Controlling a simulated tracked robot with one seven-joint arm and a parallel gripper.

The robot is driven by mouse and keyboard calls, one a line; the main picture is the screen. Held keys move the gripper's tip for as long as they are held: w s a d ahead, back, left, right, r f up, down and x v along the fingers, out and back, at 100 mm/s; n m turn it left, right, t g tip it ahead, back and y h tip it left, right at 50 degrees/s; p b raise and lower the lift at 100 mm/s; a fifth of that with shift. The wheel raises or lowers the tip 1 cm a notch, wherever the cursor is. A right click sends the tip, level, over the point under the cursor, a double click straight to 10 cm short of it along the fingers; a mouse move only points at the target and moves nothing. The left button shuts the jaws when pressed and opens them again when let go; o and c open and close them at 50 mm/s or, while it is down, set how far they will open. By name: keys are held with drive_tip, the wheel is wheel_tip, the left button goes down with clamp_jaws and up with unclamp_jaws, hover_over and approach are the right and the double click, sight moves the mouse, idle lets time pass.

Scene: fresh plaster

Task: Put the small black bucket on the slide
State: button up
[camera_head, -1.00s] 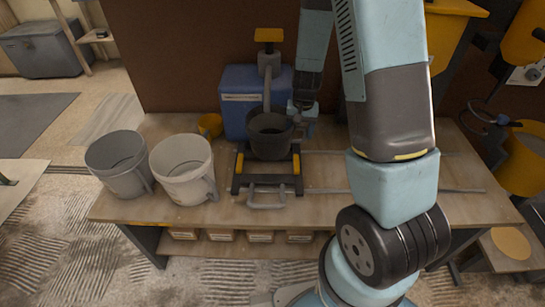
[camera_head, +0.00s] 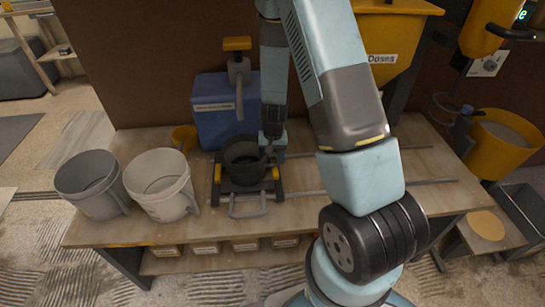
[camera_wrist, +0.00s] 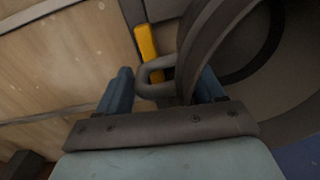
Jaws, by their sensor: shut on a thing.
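The small black bucket (camera_head: 245,165) is upright on the slide (camera_head: 217,178), a dark carriage with yellow pads and a grey loop handle at its front. It looks seated between the pads, though its base is hidden. My gripper (camera_head: 271,148) is at the bucket's right side. In the wrist view my gripper's blue fingertips (camera_wrist: 164,88) are either side of the bucket's grey loop handle and wall, and a yellow pad of the slide (camera_wrist: 148,48) shows just beyond. The bucket's dark inside (camera_wrist: 240,45) fills the right of that view.
Two larger buckets, one grey (camera_head: 90,185) and one white (camera_head: 160,187), stand left on the wooden bench (camera_head: 300,205).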

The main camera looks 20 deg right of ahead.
drive_tip(key=o, duration=1.3)
drive_tip(key=s+r+n+t+y, duration=0.1)
drive_tip(key=s+r, duration=0.3)
drive_tip(key=r, duration=1.2)
drive_tip(key=s+r+n+t, duration=0.1)
drive_tip(key=s+r+t, duration=0.15)
drive_tip(key=r, duration=1.35)
drive_tip(key=s+d+r+t, duration=0.1)
drive_tip(key=s+r, duration=0.5)
drive_tip(key=s, duration=0.2)
drive_tip(key=s+d+r+t+h, duration=0.1)
drive_tip(key=s+d+r, duration=0.1)
drive_tip(key=s+r, duration=0.4)
drive_tip(key=shift+s+r+n, duration=0.15)
drive_tip(key=shift+s+n, duration=0.25)
drive_tip(key=shift+s, duration=1.05)
